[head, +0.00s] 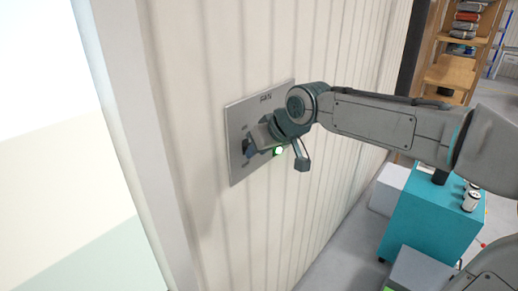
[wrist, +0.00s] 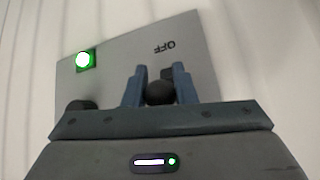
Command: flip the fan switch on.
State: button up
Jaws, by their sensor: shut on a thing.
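The grey fan switch plate (head: 238,118), marked FAN at its top, is fixed to the ribbed wall. In the wrist view the plate (wrist: 205,70) shows an upside-down OFF label. A green lamp (head: 279,151) on the plate is lit; it also shows in the wrist view (wrist: 86,60). My gripper (head: 249,147) is at the plate. In the wrist view its two blue-grey fingers (wrist: 158,85) are around the dark round switch knob (wrist: 160,93), shut on it. My gripper body hides much of the plate's lower part.
A dark round part (wrist: 80,105) sits at the plate's left edge in the wrist view. A teal cabinet (head: 425,220) and a pale box (head: 388,190) stand at the lower right. Wooden shelves (head: 450,75) stand behind. A pale frame (head: 140,120) runs left of the plate.

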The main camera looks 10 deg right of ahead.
dwell(0.4)
jog(key=o, duration=1)
jog(key=shift+a, duration=0.1)
jog(key=shift+s+d+r, duration=0.15)
jog(key=shift+d+r, duration=0.05)
jog(key=shift+r, duration=0.05)
jog(key=b+v, duration=0.2)
jog(key=v, duration=1.1)
jog(key=shift+s+a+r, duration=0.1)
jog(key=shift+s+a, duration=0.05)
jog(key=s+a+f+m+g+h, duration=0.1)
jog(key=s+f, duration=0.3)
jog(key=f, duration=0.3)
jog(key=s+a+f+m+g+h, duration=0.1)
jog(key=s+f, duration=0.4)
jog(key=f, duration=0.3)
jog(key=s+a+f+m+g+h, duration=0.1)
jog(key=s+a+f, duration=0.1)
jog(key=s+f, duration=0.3)
notch_tip(320, 180, down, 3)
jog(key=shift+r+m+h, duration=0.1)
jog(key=shift+m+h, duration=0.3)
